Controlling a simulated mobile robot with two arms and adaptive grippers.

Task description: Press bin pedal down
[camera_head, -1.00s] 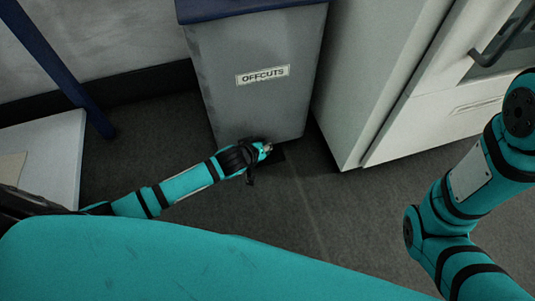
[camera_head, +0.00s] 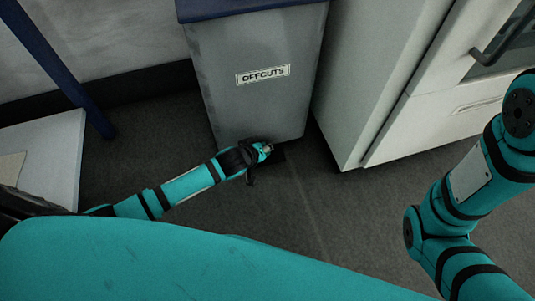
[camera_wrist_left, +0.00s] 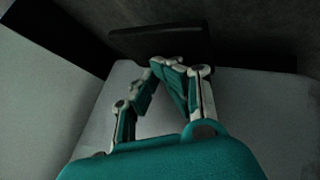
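The grey bin (camera_head: 255,105) labelled OFFCUTS stands upright at the back centre. Its dark blue lid (camera_head: 235,8) is cut off by the top edge. The pedal (camera_head: 279,157) is a small dark plate low at the bin's front, partly hidden by my left gripper. In the left wrist view the pedal (camera_wrist_left: 150,38) is a dark flat bar just beyond the fingertips. My left gripper (camera_head: 267,150) is at the pedal; its fingers (camera_wrist_left: 168,62) come together with nothing seen between them. I cannot tell whether they touch the pedal. My right gripper is out of view.
A white cabinet (camera_head: 365,80) with a dark handle stands close to the bin's right. A white-topped surface (camera_head: 50,150) and a blue post (camera_head: 60,65) are at the left. Grey floor (camera_head: 320,195) in front of the bin is clear.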

